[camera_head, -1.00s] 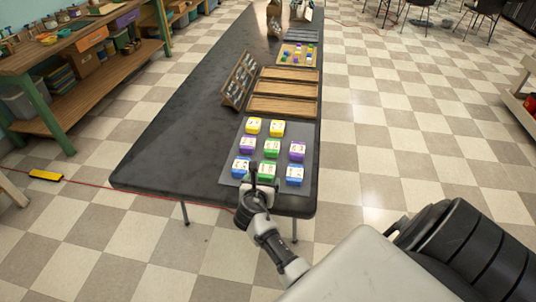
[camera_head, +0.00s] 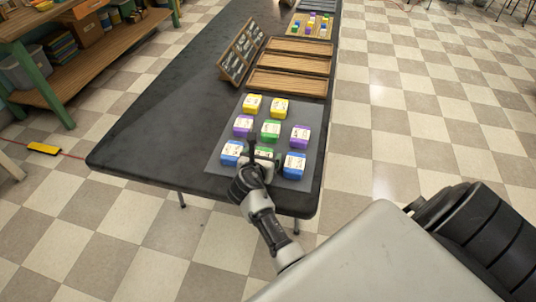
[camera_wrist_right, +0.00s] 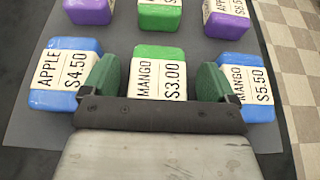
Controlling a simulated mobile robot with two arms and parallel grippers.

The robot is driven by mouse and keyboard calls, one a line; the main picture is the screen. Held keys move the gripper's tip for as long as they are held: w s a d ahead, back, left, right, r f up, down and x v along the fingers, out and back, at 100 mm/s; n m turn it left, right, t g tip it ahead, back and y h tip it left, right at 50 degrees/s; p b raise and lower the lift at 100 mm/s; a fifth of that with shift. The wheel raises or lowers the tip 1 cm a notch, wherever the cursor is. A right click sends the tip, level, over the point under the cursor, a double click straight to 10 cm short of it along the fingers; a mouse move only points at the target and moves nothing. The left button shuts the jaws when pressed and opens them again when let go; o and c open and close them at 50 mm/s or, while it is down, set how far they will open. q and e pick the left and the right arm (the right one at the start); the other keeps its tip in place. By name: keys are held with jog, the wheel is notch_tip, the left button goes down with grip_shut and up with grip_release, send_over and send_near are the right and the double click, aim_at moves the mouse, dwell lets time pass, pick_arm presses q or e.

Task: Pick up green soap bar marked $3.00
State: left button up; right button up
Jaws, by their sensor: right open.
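The green soap bar marked MANGO $3.00 (camera_wrist_right: 159,78) lies on the dark mat between the two fingers of my right gripper (camera_wrist_right: 157,82) in the right wrist view. The fingers are open, one on each side of the bar; I cannot tell whether they touch it. In the head view my right gripper (camera_head: 262,155) is over the front row of soaps and hides much of that green bar. A blue bar marked APPLE $4.50 (camera_wrist_right: 58,80) is left of the fingers, and a blue bar marked MANGO $5.50 (camera_wrist_right: 251,88) is right. My left gripper is not in view.
Another green bar (camera_head: 270,130), purple bars (camera_head: 243,125) (camera_head: 300,136) and yellow bars (camera_head: 252,104) (camera_head: 279,108) lie farther back on the mat (camera_head: 222,150). Wooden trays (camera_head: 288,83) and a tilted rack (camera_head: 241,52) stand behind. The black table (camera_head: 150,135) is bare at left.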

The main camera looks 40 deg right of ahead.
jog(key=shift+a+r, duration=0.1)
jog(key=shift+s+a+r, duration=0.15)
jog(key=shift+a, duration=0.1)
jog(key=c, duration=0.4)
jog(key=shift+c, duration=1.3)
jog(key=c, duration=0.4)
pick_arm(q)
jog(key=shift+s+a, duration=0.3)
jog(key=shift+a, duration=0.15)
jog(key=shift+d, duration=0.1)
pick_arm(e)
jog(key=shift+r, duration=0.1)
